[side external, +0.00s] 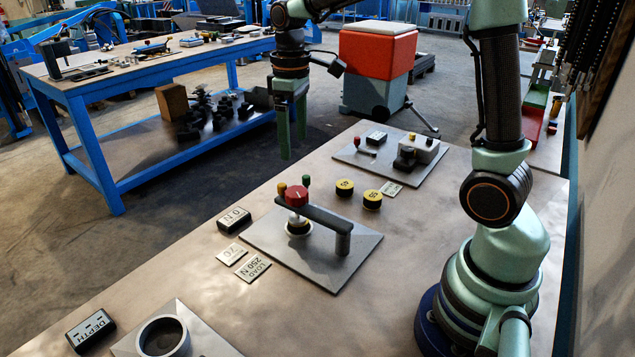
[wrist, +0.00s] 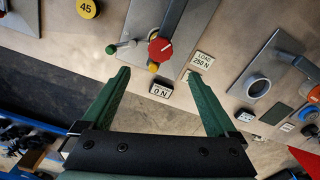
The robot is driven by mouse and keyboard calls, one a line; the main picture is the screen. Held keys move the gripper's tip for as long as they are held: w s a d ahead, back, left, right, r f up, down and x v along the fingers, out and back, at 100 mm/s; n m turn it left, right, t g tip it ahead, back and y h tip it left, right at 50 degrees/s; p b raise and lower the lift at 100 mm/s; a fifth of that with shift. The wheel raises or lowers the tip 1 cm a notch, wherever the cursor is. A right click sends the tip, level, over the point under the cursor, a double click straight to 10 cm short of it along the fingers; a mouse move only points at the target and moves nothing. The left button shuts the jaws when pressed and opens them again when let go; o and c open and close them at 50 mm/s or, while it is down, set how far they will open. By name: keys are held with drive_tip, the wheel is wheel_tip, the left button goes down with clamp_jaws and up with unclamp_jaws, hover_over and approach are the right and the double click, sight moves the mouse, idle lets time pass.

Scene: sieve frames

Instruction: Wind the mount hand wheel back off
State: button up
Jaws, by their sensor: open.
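The red hand wheel (side external: 296,195) sits on top of a dark bridge arm (side external: 322,214) above a grey base plate (side external: 345,267). Green and yellow knobs stand out around it. In the wrist view the wheel (wrist: 160,49) has a pale line on its face, with a green knob (wrist: 111,49) to its left and a yellow one (wrist: 153,67) below. A display reading 0 N (side external: 233,219) stands beside the plate. My gripper (side external: 292,148) is open and empty, raised beyond the bench's far edge and apart from the wheel; its two green fingers (wrist: 157,74) spread wide in the wrist view.
Flat tags, one reading LOAD 250 N (side external: 253,268), lie left of the plate. Two yellow discs (side external: 344,187) lie behind it. Another plate with a small device (side external: 418,149) is at the back; a ring fixture (side external: 163,336) and DEPTH box (side external: 90,328) are in front.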

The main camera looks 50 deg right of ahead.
sight(296, 191)
wheel_tip(296, 191, down, 12)
drive_tip(key=m, duration=1.2)
drive_tip(key=c, duration=1.4)
